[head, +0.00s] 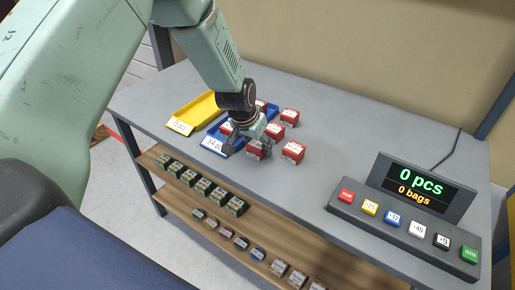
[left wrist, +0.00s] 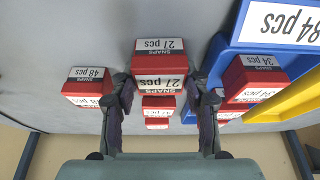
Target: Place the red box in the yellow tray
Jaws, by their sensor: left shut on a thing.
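My left gripper (head: 250,146) is shut on a red box (head: 256,152) at the front of a group of red boxes on the grey table. In the left wrist view, the gripper (left wrist: 163,95) has one finger on each side of this box (left wrist: 161,62), whose labels read 27 pcs. I cannot tell whether it is lifted off the table. The yellow tray (head: 179,125) lies at the back left of the table, beyond the blue tray, and looks empty in its visible part. Its edge also shows at the right of the left wrist view (left wrist: 300,98). My right gripper is not in view.
The blue tray (head: 207,148) stands between my gripper and the yellow tray and holds red boxes. Other red boxes (head: 293,152) stand close around my gripper. A display (head: 420,187) and button panel (head: 400,222) stand at the right. Small boxes line the lower shelf (head: 265,226).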

